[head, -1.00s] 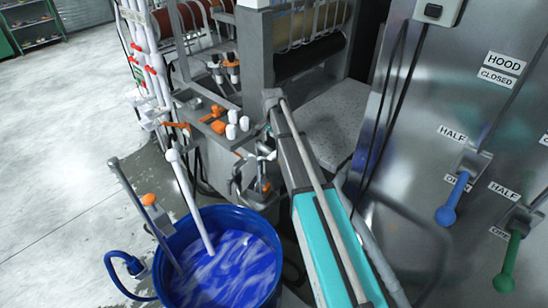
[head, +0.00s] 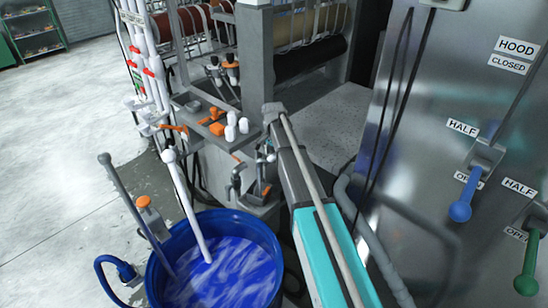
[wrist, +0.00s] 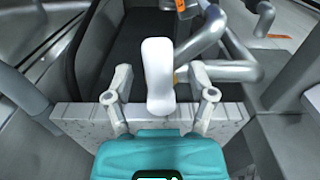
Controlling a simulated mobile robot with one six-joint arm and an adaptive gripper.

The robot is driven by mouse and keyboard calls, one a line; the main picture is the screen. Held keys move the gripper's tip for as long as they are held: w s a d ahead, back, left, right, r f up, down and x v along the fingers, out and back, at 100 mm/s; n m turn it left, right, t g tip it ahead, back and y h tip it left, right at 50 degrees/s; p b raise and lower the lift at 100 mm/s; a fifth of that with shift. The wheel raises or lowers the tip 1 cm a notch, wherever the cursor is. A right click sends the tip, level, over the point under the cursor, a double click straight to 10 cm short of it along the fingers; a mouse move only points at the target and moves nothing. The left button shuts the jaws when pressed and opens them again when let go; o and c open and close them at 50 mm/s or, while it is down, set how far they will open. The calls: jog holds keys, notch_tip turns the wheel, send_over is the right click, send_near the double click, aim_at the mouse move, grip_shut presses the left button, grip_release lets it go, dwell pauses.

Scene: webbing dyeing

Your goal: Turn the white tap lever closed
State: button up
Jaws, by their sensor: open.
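The white tap lever (wrist: 158,72) stands upright in the middle of the wrist view, a rounded white handle on a grey metal pipe (wrist: 228,70). My gripper (wrist: 160,88) is open, with one finger on each side of the lever. Gaps show between both fingers and the lever, and nothing is held. In the head view, the grey tap pipework (head: 236,178) is beside the end of my arm, behind the blue tub. The lever cannot be made out clearly there, and my arm covers part of that area.
A blue tub (head: 271,245) of blue liquid stands at front left with a white rod (head: 188,205) in it. A tray (head: 187,101) of orange and white parts is beyond. A steel cabinet with a blue lever (head: 464,198) and a green lever (head: 524,270) is right. Open floor lies left.

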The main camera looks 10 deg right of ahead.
dwell(0.3)
grip_shut()
jog(key=shift+d, duration=0.15)
